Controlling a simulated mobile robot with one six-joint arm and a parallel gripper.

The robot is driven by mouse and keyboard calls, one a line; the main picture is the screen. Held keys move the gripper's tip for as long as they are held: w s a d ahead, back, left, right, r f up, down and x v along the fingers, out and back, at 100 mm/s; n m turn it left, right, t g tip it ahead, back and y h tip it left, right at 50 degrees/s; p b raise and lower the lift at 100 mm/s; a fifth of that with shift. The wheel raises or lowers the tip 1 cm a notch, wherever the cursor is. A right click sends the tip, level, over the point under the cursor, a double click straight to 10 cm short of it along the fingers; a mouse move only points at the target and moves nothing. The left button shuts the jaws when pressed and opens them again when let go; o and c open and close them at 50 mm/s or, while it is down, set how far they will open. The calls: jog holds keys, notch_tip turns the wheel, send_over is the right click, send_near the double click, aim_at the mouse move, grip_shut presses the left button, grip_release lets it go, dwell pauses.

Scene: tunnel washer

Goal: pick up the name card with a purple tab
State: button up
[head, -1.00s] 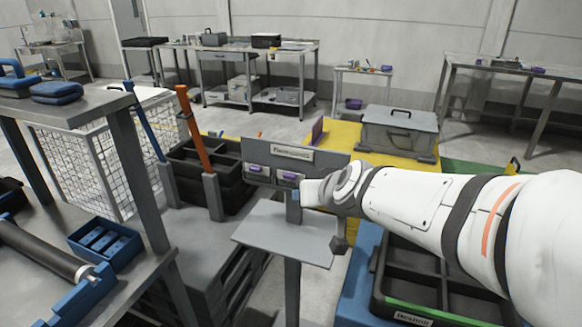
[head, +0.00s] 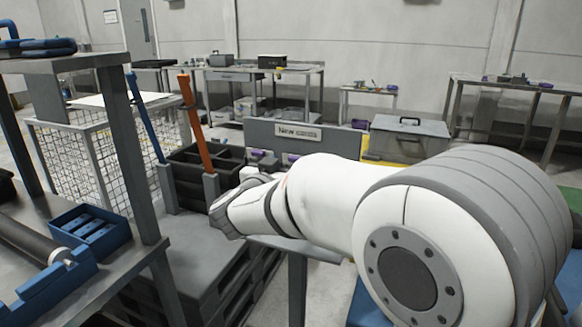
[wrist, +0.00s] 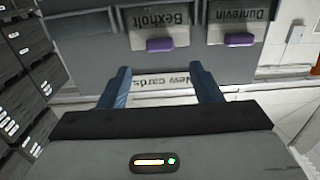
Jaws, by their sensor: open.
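In the wrist view, two pale name cards hang side by side on a grey board (wrist: 85,45), upside down in this picture. One card (wrist: 172,22) reads Bexholt and has a purple tab (wrist: 160,44). The other card (wrist: 243,17) reads Dunrevin and also has a purple tab (wrist: 232,39). My gripper (wrist: 160,72) is open and empty. Its blue fingertips are below the Bexholt tab in the picture, over a "New cards" label (wrist: 160,81). In the head view the board (head: 345,142) stands behind my arm, which partly hides the cards; my fingers cannot be made out.
Below the board is a grey shelf, mostly hidden by my arm. Dark bins (head: 205,165) with an orange-handled tool (head: 195,125) stand left of it. A wire cage (head: 75,155) and a workbench (head: 60,280) are further left. A grey toolbox (head: 408,138) stands behind right.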

aim_at(294, 158)
jog(key=w, duration=0.1)
jog(key=w+b, duration=0.1)
jog(key=w+d+f, duration=0.1)
jog(key=shift+w, duration=0.4)
jog(key=shift+w+d+r+b, duration=0.1)
jog(key=shift+w+d+b, duration=0.2)
jog(key=shift+w, duration=0.2)
jog(key=shift+a, duration=0.1)
jog(key=shift+c, duration=0.4)
jog(key=c, duration=1)
jog(key=shift+r, duration=0.15)
jog(key=shift+r+p, duration=0.5)
jog(key=shift+r, duration=0.15)
notch_tip(294, 158, up, 2)
jog(key=shift+r+p, duration=0.25)
jog(key=shift+p, duration=0.45)
jog(key=p+v, duration=0.2)
jog(key=v, duration=1.6)
jog(key=shift+f+p, duration=0.2)
jog(key=shift+p, duration=0.1)
